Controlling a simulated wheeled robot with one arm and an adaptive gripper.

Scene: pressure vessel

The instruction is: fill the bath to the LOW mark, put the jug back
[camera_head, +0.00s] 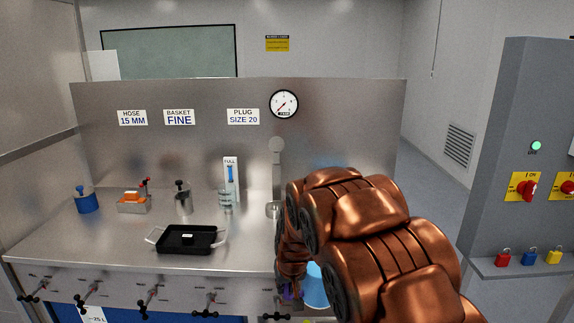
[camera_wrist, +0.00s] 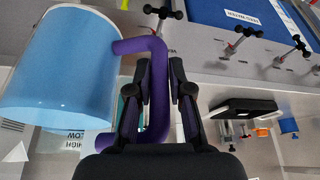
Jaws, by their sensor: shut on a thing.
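A light-blue jug (camera_wrist: 60,75) with a purple handle (camera_wrist: 157,95) fills the left of the wrist view, which looks upside down. The fingers of my gripper (camera_wrist: 160,78) are shut on this handle. In the head view the jug (camera_head: 316,287) shows partly below the counter's front edge, with my copper-coloured arm covering its right side. Labels reading LOW and HIGH (camera_wrist: 78,139) appear inverted beside the jug in the wrist view; I cannot tell what they are fixed to. I cannot make out the bath or its water level.
A black tray (camera_head: 187,240) lies on the steel counter (camera_head: 110,237). Behind it stand a blue pot (camera_head: 87,200), an orange-topped block (camera_head: 133,203), a metal canister (camera_head: 183,203) and a clear beaker (camera_head: 227,201). Black-knobbed valves (camera_head: 205,302) project from the counter front. A grey switch cabinet (camera_head: 522,120) stands right.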

